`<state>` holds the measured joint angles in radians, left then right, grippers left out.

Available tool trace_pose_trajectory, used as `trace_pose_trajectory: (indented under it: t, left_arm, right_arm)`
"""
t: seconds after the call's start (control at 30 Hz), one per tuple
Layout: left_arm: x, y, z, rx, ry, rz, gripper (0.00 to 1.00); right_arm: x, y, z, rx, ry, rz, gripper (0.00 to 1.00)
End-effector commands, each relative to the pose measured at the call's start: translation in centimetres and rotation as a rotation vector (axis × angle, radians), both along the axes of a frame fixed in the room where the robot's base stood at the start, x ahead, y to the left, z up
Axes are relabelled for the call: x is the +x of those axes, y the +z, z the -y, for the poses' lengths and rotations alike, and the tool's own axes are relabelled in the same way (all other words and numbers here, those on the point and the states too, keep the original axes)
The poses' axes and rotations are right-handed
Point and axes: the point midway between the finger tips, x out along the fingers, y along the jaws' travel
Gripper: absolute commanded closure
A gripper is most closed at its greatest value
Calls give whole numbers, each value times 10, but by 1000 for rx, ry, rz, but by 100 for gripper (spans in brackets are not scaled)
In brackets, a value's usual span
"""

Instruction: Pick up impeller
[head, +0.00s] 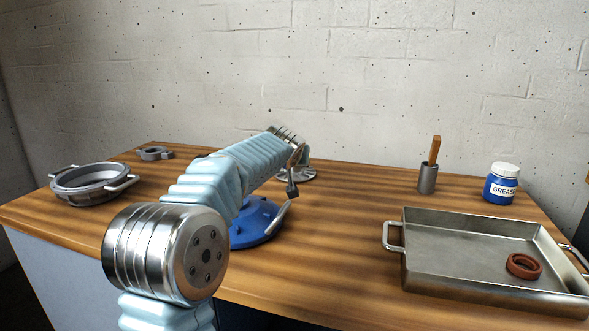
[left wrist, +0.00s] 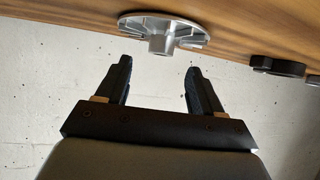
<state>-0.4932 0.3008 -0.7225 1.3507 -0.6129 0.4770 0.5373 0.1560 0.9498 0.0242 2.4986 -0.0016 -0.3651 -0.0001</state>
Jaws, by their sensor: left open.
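The impeller (left wrist: 158,33) is a silver disc with vanes and a central hub, on the wooden table. In the left wrist view it is ahead of my left gripper (left wrist: 160,85), whose two dark fingers are open and empty, with a gap between fingertips and impeller. In the head view only a silver edge of the impeller (head: 309,175) shows behind my left arm. My left gripper is mostly hidden there by the arm. My right gripper is not in view.
A blue domed base (head: 256,226) is partly behind my arm. A grey handled housing (head: 90,185) and small grey part (head: 155,153) stand left. Right are a metal tray (head: 450,270) with a red-brown ring (head: 524,266), a brush cup (head: 427,179) and a grease jar (head: 501,186).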

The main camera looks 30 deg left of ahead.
Motion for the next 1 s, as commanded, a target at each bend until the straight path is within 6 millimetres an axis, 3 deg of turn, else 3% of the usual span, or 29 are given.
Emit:
trace_pose_trajectory:
  t: [0.23,0.53,0.9,1.0]
  left_arm:
    - [31,-17,-16,2,2,-2,33]
    - [35,-22,-17,0,1,-1,33]
    - [35,-22,-17,0,1,-1,90]
    - [35,-22,-17,0,1,-1,100]
  right_arm:
    - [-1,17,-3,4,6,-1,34]
    - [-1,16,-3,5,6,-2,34]
    - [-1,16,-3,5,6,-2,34]
    - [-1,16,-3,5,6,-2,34]
